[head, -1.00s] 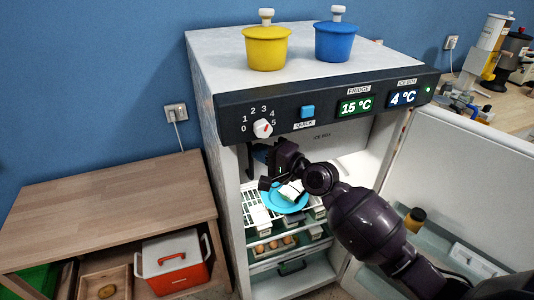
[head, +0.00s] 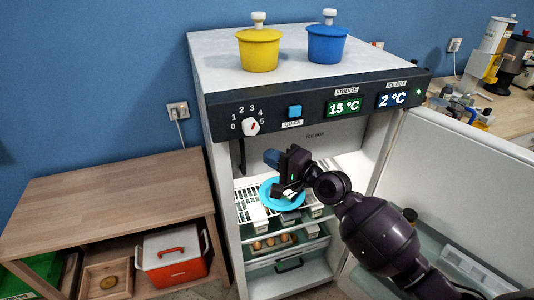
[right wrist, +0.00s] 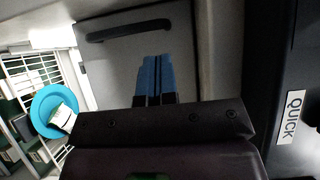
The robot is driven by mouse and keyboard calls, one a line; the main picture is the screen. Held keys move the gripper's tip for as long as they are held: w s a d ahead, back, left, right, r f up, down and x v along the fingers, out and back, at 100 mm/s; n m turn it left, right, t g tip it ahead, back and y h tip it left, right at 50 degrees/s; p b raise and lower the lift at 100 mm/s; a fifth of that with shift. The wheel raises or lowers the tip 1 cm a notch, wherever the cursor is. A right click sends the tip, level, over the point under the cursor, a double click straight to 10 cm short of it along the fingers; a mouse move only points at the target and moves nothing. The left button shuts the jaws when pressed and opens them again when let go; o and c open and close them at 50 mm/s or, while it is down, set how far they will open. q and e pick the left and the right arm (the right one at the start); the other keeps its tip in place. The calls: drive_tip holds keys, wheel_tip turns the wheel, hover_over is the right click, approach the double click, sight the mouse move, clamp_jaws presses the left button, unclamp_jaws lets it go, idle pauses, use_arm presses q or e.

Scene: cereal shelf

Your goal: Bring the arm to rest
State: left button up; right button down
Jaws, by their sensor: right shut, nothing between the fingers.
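My right gripper (head: 270,157) is inside the upper opening of the fridge (head: 225,150), below its control panel. Its blue fingers are together and empty; they also show in the right wrist view (right wrist: 155,78). In that view, a grey panel with a dark handle (right wrist: 128,30) lies beyond the fingertips, with a gap that I cannot judge. A blue plate (head: 268,195) sits on the white wire rack below the gripper, partly hidden by it. A white item (right wrist: 62,118) lies on the plate. My left gripper is not in view.
The open fridge door (head: 470,185) stands to the right of my arm. A yellow pot (head: 259,50) and a blue pot (head: 327,44) stand on the fridge top. A wooden shelf unit (head: 100,200) with a red and white box (head: 172,262) is at left.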

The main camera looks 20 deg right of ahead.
drive_tip(key=v, duration=0.7)
drive_tip(key=shift+s+b, duration=0.25)
drive_tip(key=shift+b, duration=0.2)
drive_tip(key=shift+d, duration=0.1)
